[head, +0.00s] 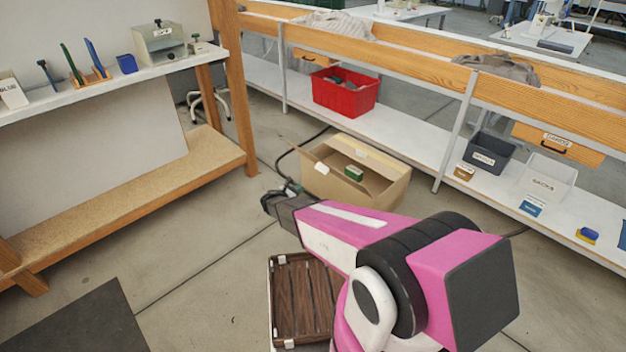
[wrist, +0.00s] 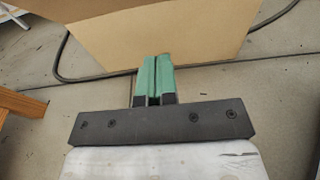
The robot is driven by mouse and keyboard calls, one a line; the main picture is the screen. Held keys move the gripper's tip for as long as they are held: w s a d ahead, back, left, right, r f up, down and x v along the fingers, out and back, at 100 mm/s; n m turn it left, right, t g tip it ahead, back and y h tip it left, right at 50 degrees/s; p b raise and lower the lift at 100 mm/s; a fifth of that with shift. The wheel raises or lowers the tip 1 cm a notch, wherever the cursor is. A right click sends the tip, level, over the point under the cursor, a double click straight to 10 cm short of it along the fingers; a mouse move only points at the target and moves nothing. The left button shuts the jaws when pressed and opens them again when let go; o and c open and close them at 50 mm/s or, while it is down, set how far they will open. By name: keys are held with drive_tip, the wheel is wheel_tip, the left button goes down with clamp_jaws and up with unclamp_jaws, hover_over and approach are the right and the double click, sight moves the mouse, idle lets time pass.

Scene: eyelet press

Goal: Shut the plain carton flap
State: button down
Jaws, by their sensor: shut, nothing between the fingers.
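The plain cardboard carton (head: 380,188) stands on the floor past my gripper in the head view, with its top open. A flap (head: 312,172) with a white label slants outward at its left side. A small green box (head: 354,173) shows inside. In the wrist view a plain cardboard face (wrist: 160,30) fills the top middle, just ahead of the fingers. My gripper (head: 290,190) is shut and empty at the carton's near left side. Its green fingers (wrist: 155,78) lie together in the wrist view; I cannot tell whether the tips touch the cardboard.
A black cable (head: 287,152) runs on the floor behind the carton. A brown slatted crate (head: 300,300) is on the floor at the front. A white shelf bench (head: 415,140) with a red bin (head: 345,93) runs behind; a wooden workbench (head: 150,190) stands left.

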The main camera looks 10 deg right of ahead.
sight(326, 171)
drive_tip(key=r+x, duration=0.2)
drive_tip(key=x, duration=1)
drive_tip(key=shift+w+d+r, duration=0.3)
drive_tip(key=shift+d+r, duration=0.05)
drive_tip(key=shift+d, duration=0.1)
drive_tip(key=shift+r, duration=0.1)
